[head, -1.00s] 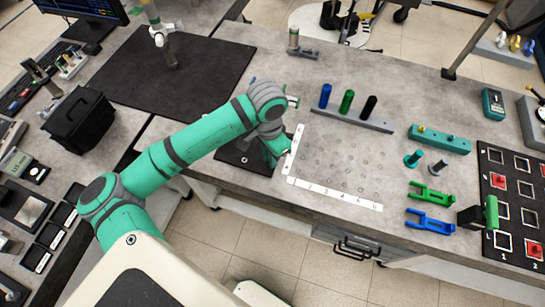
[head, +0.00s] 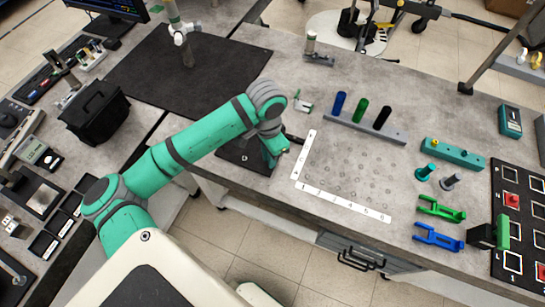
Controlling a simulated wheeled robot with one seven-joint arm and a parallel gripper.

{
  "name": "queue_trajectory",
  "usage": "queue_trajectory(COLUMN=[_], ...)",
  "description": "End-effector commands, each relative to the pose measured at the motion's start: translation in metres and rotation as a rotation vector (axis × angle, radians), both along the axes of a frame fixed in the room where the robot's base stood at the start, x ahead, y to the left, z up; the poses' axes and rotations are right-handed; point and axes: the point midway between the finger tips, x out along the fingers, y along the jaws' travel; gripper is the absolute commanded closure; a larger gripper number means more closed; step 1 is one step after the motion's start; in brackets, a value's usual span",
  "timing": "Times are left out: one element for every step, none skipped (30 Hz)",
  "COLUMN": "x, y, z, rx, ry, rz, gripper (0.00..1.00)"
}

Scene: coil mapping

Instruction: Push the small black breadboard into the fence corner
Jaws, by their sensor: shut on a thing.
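A small black plate (head: 236,158), which looks like the breadboard, lies at the front left of the grey bench, partly hidden behind my arm. A white L-shaped numbered strip (head: 340,201), which may be the fence, borders a grid of round marks. Its corner is right of the plate and apart from it. My gripper (head: 274,155) is low over the plate's right side, left of the strip. It is shut, and a small dark thing (head: 294,139) sticks out beside it towards the strip. The fingertips and most of what they hold are hidden.
A grey rack (head: 365,128) with blue, green and black cylinders stands behind the grid. A teal block (head: 453,153) and green and blue forks (head: 438,237) lie at right. A small green-white bracket (head: 303,103) is behind my gripper. A large black mat (head: 180,75) covers the back left.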

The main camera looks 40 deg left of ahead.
Motion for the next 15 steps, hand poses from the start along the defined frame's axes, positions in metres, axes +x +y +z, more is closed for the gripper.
queue_trajectory(x=[0.000,0.000,0.000,0.000,0.000,-0.001,-0.001,-0.001,-0.001,-0.001,-0.002,-0.002,-0.002,-0.002,-0.003], y=[0.003,0.004,0.005,0.006,0.007,0.008,0.009,0.010,0.012,0.013,0.014,0.015,0.016,0.017,0.018], z=[0.001,0.001,0.001,0.001,0.001,0.001,0.001,0.001,0.001,0.001,0.001,0.001,0.001,0.001,0.001], rx=[0.003,0.003,0.003,0.003,0.003,0.003,0.003,0.003,0.003,0.003,0.003,0.003,0.003,0.003,0.003], ry=[-0.003,-0.003,-0.003,-0.003,-0.003,-0.003,-0.003,-0.003,-0.003,-0.003,-0.003,-0.003,-0.003,-0.002,-0.002], rz=[0.000,0.000,0.000,0.000,0.000,0.000,0.000,0.000,0.000,-0.001,-0.001,-0.001,0.000,0.000,0.000], gripper=[1.00,1.00,1.00,1.00,1.00,1.00,1.00,1.00,1.00,1.00,1.00,1.00,1.00,1.00,1.00])
